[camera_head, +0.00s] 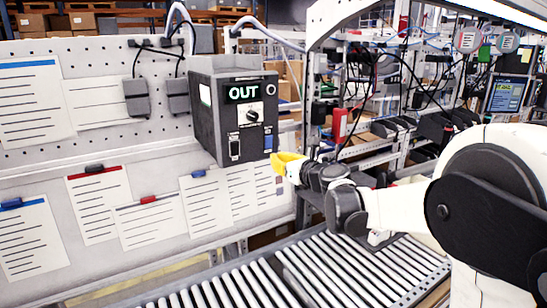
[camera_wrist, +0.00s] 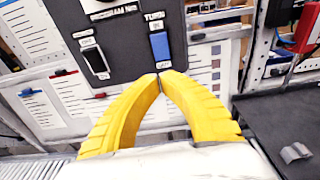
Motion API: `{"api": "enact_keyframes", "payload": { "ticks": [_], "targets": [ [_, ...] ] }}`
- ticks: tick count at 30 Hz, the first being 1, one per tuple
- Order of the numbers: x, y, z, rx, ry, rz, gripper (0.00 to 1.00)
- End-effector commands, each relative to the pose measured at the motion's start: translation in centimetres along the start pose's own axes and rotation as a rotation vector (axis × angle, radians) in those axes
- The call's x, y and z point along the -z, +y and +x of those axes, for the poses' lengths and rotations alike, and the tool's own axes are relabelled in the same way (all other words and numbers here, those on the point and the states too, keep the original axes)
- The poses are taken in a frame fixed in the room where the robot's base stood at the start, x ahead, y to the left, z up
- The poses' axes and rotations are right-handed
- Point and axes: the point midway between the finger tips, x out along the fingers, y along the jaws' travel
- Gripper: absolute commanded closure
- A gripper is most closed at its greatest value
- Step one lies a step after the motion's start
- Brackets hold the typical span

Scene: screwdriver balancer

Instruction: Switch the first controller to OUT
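The controller (camera_head: 205,120) is a dark grey box on the perforated wall panel, and its screen (camera_head: 245,92) reads OUT in green-white letters. A round knob (camera_head: 253,115) sits below the screen. A blue rocker switch (camera_head: 268,141) is at the lower right of the face and also shows in the wrist view (camera_wrist: 160,46). A black and white rocker switch (camera_head: 234,147) is at the lower left and also shows there (camera_wrist: 95,62). My gripper (camera_head: 276,158) has yellow fingers, tips together and empty (camera_wrist: 160,78), just below the blue switch. I cannot tell whether they touch the box.
Paper sheets (camera_head: 98,203) with coloured clips hang on the panel below and left of the box. A roller conveyor (camera_head: 240,285) runs below. Shelves with cables and a red device (camera_head: 340,122) stand to the right. A dark surface (camera_wrist: 275,125) lies right of my fingers.

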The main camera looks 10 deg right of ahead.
Motion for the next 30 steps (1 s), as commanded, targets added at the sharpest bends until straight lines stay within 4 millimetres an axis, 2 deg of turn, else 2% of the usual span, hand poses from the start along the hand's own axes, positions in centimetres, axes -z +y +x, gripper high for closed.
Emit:
{"api": "enact_keyframes", "payload": {
  "ticks": [1, 6, 12, 17, 26, 30],
  "targets": [
    [0.3, -0.1, -1.5, 0.004, 0.0, 0.001, 1.0],
    [1.2, -0.1, -5.1, 0.004, 0.0, 0.0, 1.0],
    [1.9, -0.1, -7.9, 0.003, 0.0, 0.001, 1.0],
    [2.1, 0.0, -8.7, 0.001, 0.0, 0.0, 1.0],
    [2.1, 0.0, -8.8, 0.001, 0.001, -0.002, 1.0],
    [3.7, 1.7, -9.5, -0.024, 0.037, -0.137, 1.0]
  ]
}}
